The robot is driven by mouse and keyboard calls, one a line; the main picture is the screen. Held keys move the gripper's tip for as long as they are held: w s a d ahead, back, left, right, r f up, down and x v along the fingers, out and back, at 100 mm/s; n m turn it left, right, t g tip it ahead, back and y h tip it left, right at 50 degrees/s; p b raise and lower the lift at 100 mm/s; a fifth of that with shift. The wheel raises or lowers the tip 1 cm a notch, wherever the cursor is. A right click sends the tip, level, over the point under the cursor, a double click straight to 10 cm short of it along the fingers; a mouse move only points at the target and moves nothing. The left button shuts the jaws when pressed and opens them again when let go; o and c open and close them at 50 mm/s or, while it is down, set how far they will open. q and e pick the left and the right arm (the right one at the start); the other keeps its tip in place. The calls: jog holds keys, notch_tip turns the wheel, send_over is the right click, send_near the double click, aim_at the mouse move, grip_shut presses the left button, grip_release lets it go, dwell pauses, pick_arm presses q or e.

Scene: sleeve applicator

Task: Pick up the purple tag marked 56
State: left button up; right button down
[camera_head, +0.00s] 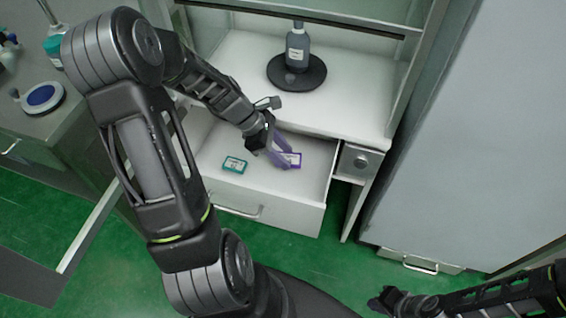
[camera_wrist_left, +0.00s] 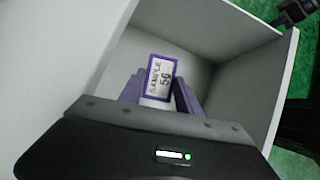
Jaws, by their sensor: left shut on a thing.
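The purple tag (camera_head: 292,159) is at my left gripper, inside the open white drawer (camera_head: 265,219). In the left wrist view the tag (camera_wrist_left: 159,78) shows a white face reading "SAMPLE 56" with a purple border. My left gripper (camera_head: 281,158) reaches down into the drawer, and its purple fingers (camera_wrist_left: 160,90) are shut on the tag from both sides. I cannot tell whether the tag touches the drawer floor. My right gripper (camera_head: 385,303) is at the bottom right of the head view, away from the drawer; its jaws are too dark and small to read.
A teal tag (camera_head: 235,164) lies in the drawer to the left. A grey bottle (camera_head: 297,47) stands on a black round base (camera_head: 297,73) on the white surface behind. A side bench (camera_head: 50,118) holds a blue-topped round dish (camera_head: 41,97). A grey cabinet (camera_head: 470,130) stands right.

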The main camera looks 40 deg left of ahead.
pick_arm(q)
notch_tip(320, 180, up, 18)
jog(key=p, duration=0.2)
jog(key=shift+p, duration=0.3)
jog(key=shift+f, duration=0.15)
